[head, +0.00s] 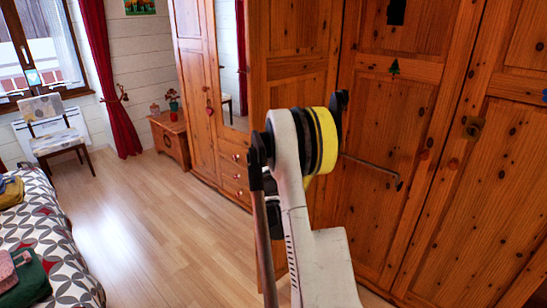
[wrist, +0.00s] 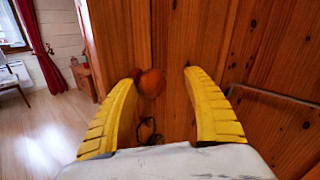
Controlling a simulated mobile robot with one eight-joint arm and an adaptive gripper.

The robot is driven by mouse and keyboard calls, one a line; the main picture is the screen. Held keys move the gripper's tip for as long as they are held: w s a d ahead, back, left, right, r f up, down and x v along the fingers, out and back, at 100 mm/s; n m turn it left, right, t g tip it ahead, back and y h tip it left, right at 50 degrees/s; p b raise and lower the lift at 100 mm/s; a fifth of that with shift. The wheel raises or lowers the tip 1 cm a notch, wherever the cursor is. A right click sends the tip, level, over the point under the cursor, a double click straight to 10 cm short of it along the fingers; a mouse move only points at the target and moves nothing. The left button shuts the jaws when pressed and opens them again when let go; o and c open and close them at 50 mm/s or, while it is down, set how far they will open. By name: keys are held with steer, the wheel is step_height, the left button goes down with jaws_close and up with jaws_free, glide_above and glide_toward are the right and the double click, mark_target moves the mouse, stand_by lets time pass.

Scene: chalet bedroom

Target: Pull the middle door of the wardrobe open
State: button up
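The large wooden wardrobe (head: 447,160) fills the right of the head view, with several panelled sections. Its middle section (head: 400,110) carries a small green tree shape and a thin metal bar. To the left is another panelled section (head: 297,75); I cannot tell whether it stands ajar. My gripper (wrist: 163,74) is open in the wrist view, its two yellow fingers spread before the wood. A round orange-brown wooden knob (wrist: 152,83) lies between them, closer to the left fingertip. I cannot tell whether they touch. In the head view my arm hides the knob.
A tall cabinet (head: 192,90) with a mirror and drawers stands left of the wardrobe. A low chest (head: 170,138) and a chair (head: 52,130) are further back. A patterned bed (head: 45,240) is at left. The wooden floor (head: 150,220) between is clear.

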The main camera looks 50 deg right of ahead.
steer(key=shift+s+d, duration=0.1)
steer(key=v, duration=1.2)
stand_by(0.4)
